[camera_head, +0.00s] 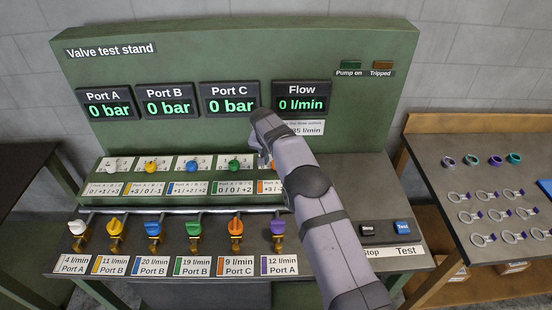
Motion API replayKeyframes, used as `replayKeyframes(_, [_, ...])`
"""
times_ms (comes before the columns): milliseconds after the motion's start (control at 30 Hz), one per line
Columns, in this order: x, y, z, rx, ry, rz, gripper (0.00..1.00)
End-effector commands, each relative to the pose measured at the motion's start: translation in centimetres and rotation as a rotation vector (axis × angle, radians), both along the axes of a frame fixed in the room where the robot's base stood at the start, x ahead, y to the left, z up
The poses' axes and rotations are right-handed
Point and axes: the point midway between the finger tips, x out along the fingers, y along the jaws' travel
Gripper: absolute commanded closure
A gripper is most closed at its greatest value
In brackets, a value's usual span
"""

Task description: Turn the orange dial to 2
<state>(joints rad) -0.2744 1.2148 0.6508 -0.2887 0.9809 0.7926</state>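The orange dial (274,165) is at the right end of the dial row on the green stand. Only a sliver of it shows, as my arm and gripper cover the rest. Its setting cannot be read. Its label (268,187) below is partly covered and starts with "+3". My gripper (263,161) points down at the dial. Its fingers are small and mostly hidden behind my wrist, so I cannot tell whether they are open or touch the dial.
White, yellow, blue and green dials (234,165) stand to the left. Coloured valve levers (236,227) line the front below a pipe. Port A, B and C displays (231,105) read 0 bar; Flow reads 0 l/min. Stop and Test buttons (403,227) are at right.

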Motion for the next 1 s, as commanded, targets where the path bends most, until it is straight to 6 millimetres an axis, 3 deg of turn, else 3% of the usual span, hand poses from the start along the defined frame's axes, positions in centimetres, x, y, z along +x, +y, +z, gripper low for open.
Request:
replayKeyframes(300, [0.05, -0.03, -0.16, 0.0, 0.0, 0.0, 0.53])
replayKeyframes(467, [0.05, -0.02, -0.15, 0.0, 0.0, 0.0, 0.9])
replayKeyframes(1000, [0.03, -0.16, -0.21, 0.001, -0.002, 0.116, 0.9])
